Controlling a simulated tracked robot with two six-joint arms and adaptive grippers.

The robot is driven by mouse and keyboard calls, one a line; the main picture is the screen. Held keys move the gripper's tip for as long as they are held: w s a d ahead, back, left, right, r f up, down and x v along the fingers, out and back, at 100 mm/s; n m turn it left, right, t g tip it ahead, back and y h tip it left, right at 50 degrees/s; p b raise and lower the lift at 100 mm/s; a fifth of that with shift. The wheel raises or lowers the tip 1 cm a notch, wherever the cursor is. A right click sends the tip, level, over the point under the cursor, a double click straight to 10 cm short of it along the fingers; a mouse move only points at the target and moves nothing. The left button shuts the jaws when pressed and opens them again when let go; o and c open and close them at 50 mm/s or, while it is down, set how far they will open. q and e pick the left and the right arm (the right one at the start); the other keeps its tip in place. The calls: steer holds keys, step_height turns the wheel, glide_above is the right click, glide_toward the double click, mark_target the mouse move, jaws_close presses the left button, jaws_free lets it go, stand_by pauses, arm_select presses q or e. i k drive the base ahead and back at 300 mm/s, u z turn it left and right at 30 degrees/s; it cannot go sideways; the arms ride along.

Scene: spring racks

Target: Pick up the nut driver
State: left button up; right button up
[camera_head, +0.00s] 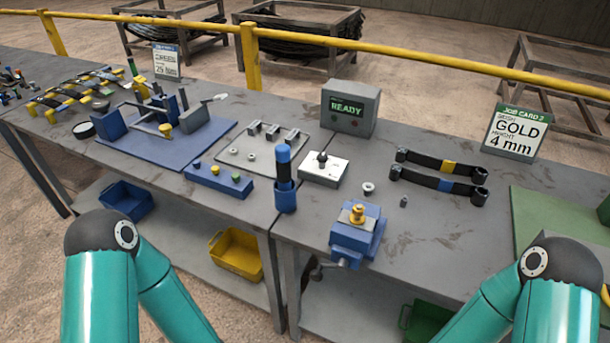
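What looks like the nut driver (284,167) stands upright in a blue cup-shaped holder (286,201) near the front edge of the workbench. It has a dark shaft or grip and a blue top. Its lower end is hidden inside the holder. Only the teal links and dark elbow joints of my two arms show, at the bottom left and bottom right. Neither gripper is in view, and nothing is seen touching the nut driver.
A blue vise (357,237) with a gold piece is right of the holder. A blue button box (218,181) is left of it, a white block (323,169) just behind right. Two leaf springs (440,164) lie farther right. The card (515,131) reads "GOLD 4 mm"; the grey box (350,107) reads "READY".

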mark_target(283, 168)
steer(key=u, duration=1.55)
steer(key=i, duration=0.1)
steer(key=z, duration=3.1)
steer(key=k, duration=1.15)
steer(key=u, duration=0.9)
steer(key=i, duration=1.1)
steer(key=u, duration=0.1)
